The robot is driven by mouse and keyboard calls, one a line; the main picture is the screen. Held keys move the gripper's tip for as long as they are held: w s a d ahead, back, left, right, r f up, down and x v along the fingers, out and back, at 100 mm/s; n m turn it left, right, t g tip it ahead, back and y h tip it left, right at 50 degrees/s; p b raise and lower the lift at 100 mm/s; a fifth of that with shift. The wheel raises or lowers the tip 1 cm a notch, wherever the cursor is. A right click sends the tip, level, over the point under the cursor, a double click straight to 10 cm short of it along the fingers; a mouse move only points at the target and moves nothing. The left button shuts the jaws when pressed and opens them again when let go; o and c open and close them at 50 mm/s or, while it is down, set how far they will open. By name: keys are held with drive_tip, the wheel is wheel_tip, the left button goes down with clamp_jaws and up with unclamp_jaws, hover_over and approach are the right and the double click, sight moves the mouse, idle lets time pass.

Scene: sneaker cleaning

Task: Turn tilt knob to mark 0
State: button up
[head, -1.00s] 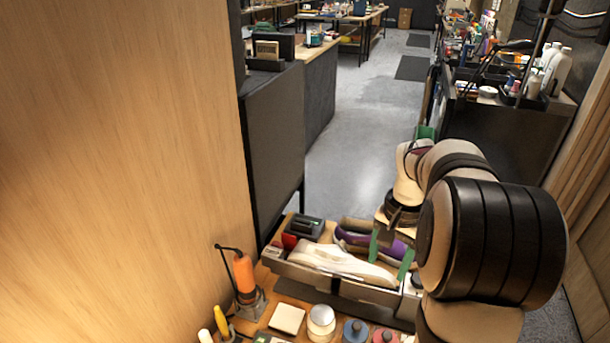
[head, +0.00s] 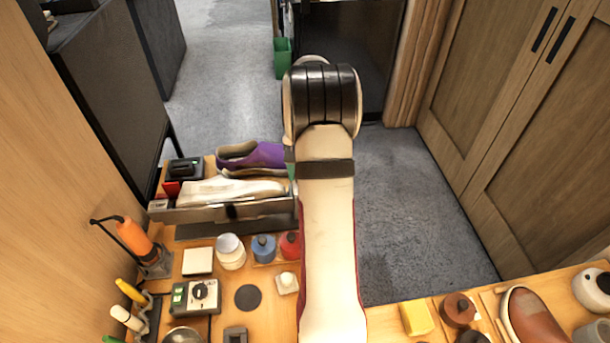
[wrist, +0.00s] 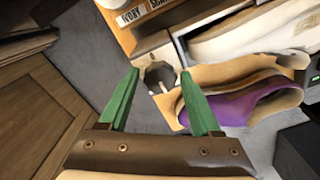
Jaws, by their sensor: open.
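In the wrist view, a dark knob (wrist: 160,79) sits on a pale plate at the end of the shoe cradle (wrist: 178,48). I take it for the tilt knob; its marks are too small to read. My gripper (wrist: 158,73) is open, with its two green fingers apart. The knob shows between the fingertips in the picture; I cannot tell whether they touch it. In the head view the cradle (head: 238,213) holds a white sneaker (head: 232,191). My arm hides the cradle's right end and most of my gripper there.
A purple shoe (wrist: 258,97) lies close beside the right finger; it shows behind the cradle in the head view (head: 262,155). A control box with a dial (head: 196,296), jars (head: 231,252) and an orange tool (head: 135,240) stand on the bench. Open floor (head: 405,200) lies right.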

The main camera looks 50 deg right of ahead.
clamp_jaws()
drive_tip(key=n, duration=1.6)
drive_tip(key=shift+n, duration=1.1)
drive_tip(key=n, duration=0.6)
unclamp_jaws()
